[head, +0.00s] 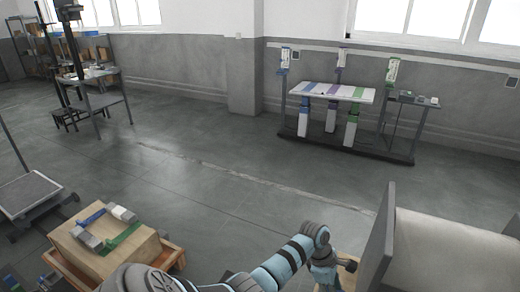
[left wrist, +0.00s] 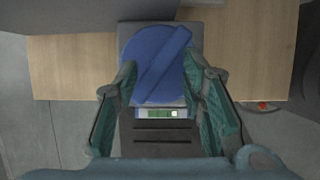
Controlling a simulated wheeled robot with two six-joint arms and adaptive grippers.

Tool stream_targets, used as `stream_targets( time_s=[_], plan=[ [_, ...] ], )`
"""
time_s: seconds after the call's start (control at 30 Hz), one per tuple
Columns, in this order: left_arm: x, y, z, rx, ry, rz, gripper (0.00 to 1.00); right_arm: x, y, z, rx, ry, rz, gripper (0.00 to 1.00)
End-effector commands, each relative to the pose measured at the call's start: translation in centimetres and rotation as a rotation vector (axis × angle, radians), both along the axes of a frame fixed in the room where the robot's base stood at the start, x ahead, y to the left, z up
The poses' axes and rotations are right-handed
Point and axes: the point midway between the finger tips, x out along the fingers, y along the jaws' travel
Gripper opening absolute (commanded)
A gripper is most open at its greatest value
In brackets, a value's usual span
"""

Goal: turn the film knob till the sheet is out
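A round blue knob (left wrist: 157,50) with a raised diagonal bar across its face fills the upper middle of the left wrist view. It sits on a dark grey housing (left wrist: 160,141) with slots. A small pale strip with green and white marks (left wrist: 172,113) lies just below it. My left gripper (left wrist: 159,70) has its green-padded fingers spread, one at each side of the knob; I cannot tell if they touch it. In the head view my left gripper (head: 325,272) is at the bottom, right of centre. No sheet can be made out. My right gripper is not in view.
A grey upright panel (head: 382,238) with a beige block (head: 445,250) behind it stands right of my left arm. Wooden surface (left wrist: 265,50) flanks the housing. A cardboard box (head: 105,250) is at lower left. Lift columns with a striped table (head: 330,91) stand far off. Mid-floor is clear.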

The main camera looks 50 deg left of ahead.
Motion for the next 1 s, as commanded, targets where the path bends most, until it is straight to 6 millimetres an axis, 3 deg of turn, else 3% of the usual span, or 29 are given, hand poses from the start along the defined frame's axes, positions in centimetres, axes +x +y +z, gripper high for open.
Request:
stream_targets(
  time_s=[0.47, 0.6, 1.0],
  plan=[
    [-2.4, 5.1, 13.1, 0.007, 0.004, -0.004, 0.35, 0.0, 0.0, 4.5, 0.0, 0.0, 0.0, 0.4],
    [-2.7, 5.2, 8.4, 0.028, -0.016, -0.049, 0.35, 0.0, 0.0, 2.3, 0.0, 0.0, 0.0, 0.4],
    [-4.4, 6.3, -3.6, 0.145, -0.09, -0.22, 0.35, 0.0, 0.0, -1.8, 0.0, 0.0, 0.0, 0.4]
  ],
)
